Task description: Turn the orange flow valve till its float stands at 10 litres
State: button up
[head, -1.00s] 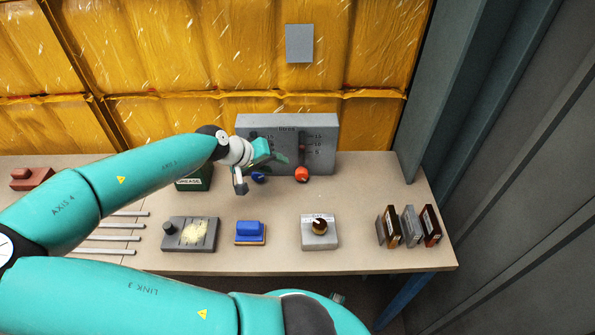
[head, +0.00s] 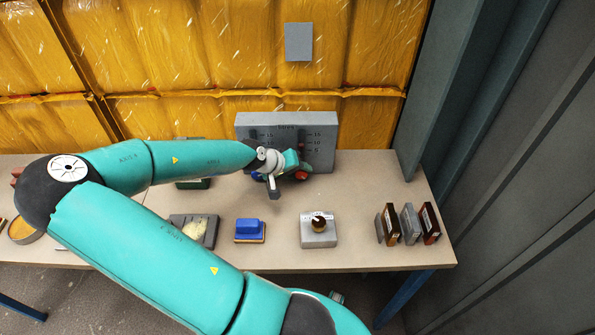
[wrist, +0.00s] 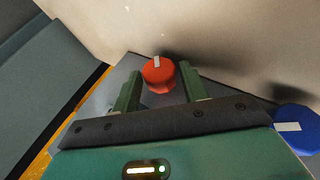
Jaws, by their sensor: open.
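The orange flow valve (head: 302,175) is a round knob with a pale mark, low on the front of the grey gauge panel (head: 323,128). In the wrist view the orange valve (wrist: 158,75) lies at the gap between my two fingertips, with a finger on each side. My gripper (wrist: 160,77) is open around or just short of it; I cannot tell if the fingers touch it. In the head view my gripper (head: 301,166) partly hides the valve. The right scale reads 15, 10 and 5; a reddish float shows in its slot, but its exact level is unclear.
A blue valve (wrist: 293,127) sits beside the orange one, near my gripper's right side in the wrist view. On the table (head: 370,185) stand a grey box with a brown knob (head: 318,237), a blue block (head: 250,230) and several upright slabs (head: 409,225).

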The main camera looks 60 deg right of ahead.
jog(key=c, duration=0.7)
jog(key=shift+s+t+y, duration=0.1)
jog(key=shift+t+y, duration=0.3)
jog(key=shift+t, duration=0.2)
jog(key=o, duration=0.7)
jog(key=shift+r, duration=0.1)
